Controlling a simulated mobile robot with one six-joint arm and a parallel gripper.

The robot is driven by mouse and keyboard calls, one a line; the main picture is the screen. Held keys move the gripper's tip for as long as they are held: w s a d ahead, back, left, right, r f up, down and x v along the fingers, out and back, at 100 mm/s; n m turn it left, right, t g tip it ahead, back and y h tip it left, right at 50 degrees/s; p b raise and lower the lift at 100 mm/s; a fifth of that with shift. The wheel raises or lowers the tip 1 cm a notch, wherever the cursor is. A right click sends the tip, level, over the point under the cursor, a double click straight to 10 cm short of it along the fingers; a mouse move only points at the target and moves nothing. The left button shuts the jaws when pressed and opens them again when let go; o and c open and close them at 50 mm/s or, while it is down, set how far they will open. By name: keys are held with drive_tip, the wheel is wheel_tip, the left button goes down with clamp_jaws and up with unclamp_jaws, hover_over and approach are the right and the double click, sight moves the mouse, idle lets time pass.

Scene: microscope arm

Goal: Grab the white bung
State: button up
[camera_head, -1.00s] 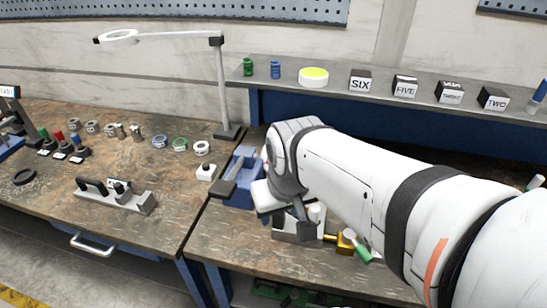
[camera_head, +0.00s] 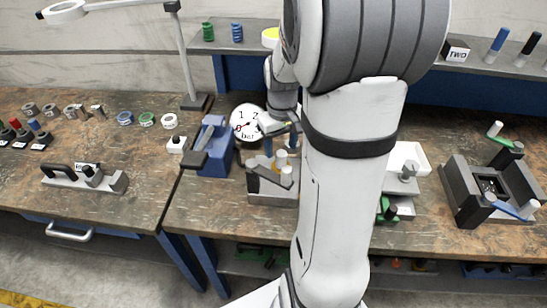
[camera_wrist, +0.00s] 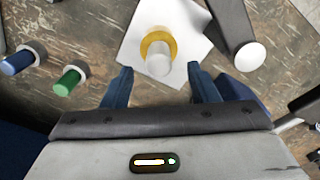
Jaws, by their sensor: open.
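The white bung (camera_wrist: 160,66) is a short pale cylinder standing in a yellow collar (camera_wrist: 153,41) on a white square plate (camera_wrist: 130,30) in the wrist view. My gripper (camera_wrist: 161,86) is open, with its two dark blue fingers spread on either side of the bung's near end. The bung lies between or just beyond the fingertips; I cannot tell whether they touch it. In the head view, my gripper (camera_head: 281,142) hangs over the bench just above a small white piece with yellow (camera_head: 281,158), which appears to be the bung. My arm hides part of this area.
A dark lever with a white round end (camera_wrist: 249,56) stands close right of the bung. In the head view, a blue vise (camera_head: 212,150) and a round gauge (camera_head: 246,122) stand near my gripper.

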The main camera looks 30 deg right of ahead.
sight(281, 152)
wheel_tip(281, 152, down, 5)
drive_tip(key=shift+w+d+f+p, duration=0.1)
drive_tip(key=shift+f+p, duration=0.05)
drive_tip(key=shift+p, duration=0.3)
drive_tip(key=c, duration=1.1)
drive_tip(key=shift+c, duration=0.2)
